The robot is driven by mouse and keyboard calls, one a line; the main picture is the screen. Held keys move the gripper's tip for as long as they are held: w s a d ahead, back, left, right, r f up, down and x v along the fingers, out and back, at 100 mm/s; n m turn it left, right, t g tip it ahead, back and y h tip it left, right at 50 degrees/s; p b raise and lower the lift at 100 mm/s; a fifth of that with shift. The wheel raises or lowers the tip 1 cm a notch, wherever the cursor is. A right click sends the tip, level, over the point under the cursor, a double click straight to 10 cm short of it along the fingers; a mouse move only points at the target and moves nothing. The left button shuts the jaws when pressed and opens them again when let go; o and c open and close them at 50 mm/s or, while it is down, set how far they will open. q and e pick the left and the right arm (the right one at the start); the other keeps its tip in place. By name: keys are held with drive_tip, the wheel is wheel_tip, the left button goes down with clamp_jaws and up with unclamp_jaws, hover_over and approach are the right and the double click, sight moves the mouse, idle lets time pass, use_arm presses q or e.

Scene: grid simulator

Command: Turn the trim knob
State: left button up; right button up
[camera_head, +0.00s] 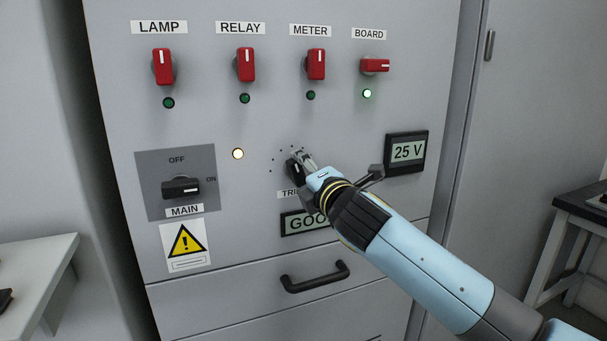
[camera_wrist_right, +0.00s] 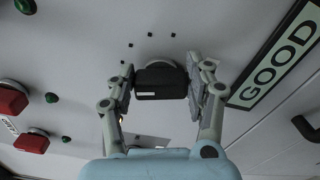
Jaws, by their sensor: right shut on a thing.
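The black trim knob (camera_head: 294,170) sits on the grey cabinet panel, above a partly hidden label starting "TRI". Small dots mark an arc around it. My right gripper (camera_head: 300,161) reaches it from the lower right. In the right wrist view the trim knob (camera_wrist_right: 161,82) lies between the two fingers of the right gripper (camera_wrist_right: 161,86), which are shut on its sides. A display reading "GOOD" (camera_wrist_right: 275,75) is beside it there; in the head view the display (camera_head: 295,224) is partly covered by my arm. My left gripper is not in view.
Red switches LAMP (camera_head: 163,66), RELAY (camera_head: 245,64), METER (camera_head: 316,64) and BOARD (camera_head: 375,66) line the top; only BOARD is turned sideways, its green light (camera_head: 367,93) lit. The MAIN switch (camera_head: 181,188) points to ON. A display (camera_head: 407,151) reads 25 V. A drawer handle (camera_head: 315,277) protrudes below.

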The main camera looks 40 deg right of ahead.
drive_tip(key=m, duration=0.2)
drive_tip(key=m+b, duration=0.1)
drive_tip(key=m, duration=0.1)
drive_tip(key=shift+f+m, duration=0.3)
drive_tip(key=shift+f, duration=0.1)
drive_tip(key=m, duration=0.1)
drive_tip(key=m+b, duration=0.1)
drive_tip(key=m, duration=0.1)
drive_tip(key=m+b, duration=0.1)
drive_tip(key=shift+f+m, duration=0.25)
drive_tip(key=shift+m, duration=0.15)
drive_tip(key=o, duration=1.2)
drive_tip(key=shift+r, duration=0.1)
drive_tip(key=shift+s, duration=0.1)
drive_tip(key=v, duration=1.2)
drive_tip(key=shift+a, duration=0.1)
